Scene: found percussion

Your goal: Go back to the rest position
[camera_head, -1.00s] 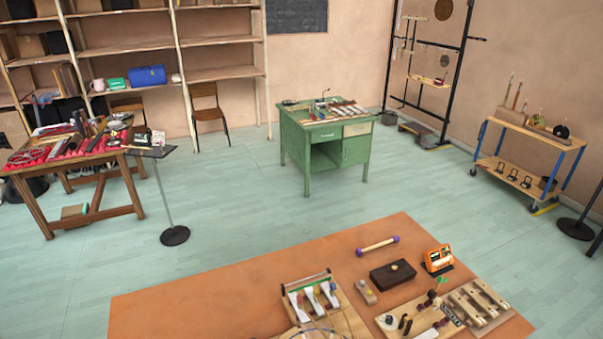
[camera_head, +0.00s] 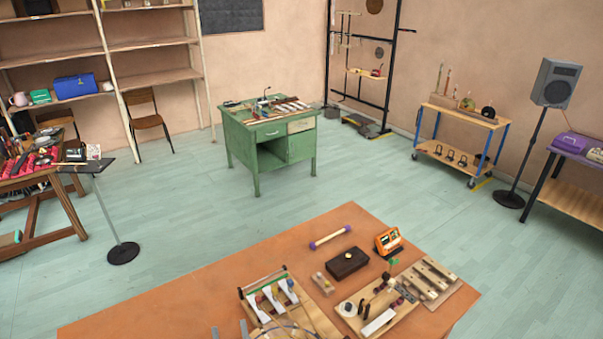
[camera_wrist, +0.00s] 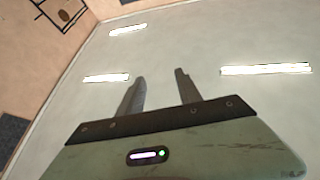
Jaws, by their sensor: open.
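My gripper (camera_wrist: 160,76) shows in the wrist view with its two grey fingers apart and nothing between them. It is open. The wrist camera looks past the fingers at the pale ceiling with bright light strips, so the gripper points upward, away from the tables. In the head view two small grey tips (camera_head: 229,331) show at the bottom edge, over the orange table (camera_head: 130,318); they look like my fingers. The rest of my arm is out of that view.
The orange table holds a dark brown box (camera_head: 347,263), a purple-ended stick (camera_head: 330,238), an orange device (camera_head: 388,241) and wooden percussion pieces. A green desk (camera_head: 270,150), a blue-legged cart (camera_head: 460,125) and a speaker on a stand (camera_head: 555,82) stand beyond. The floor between is clear.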

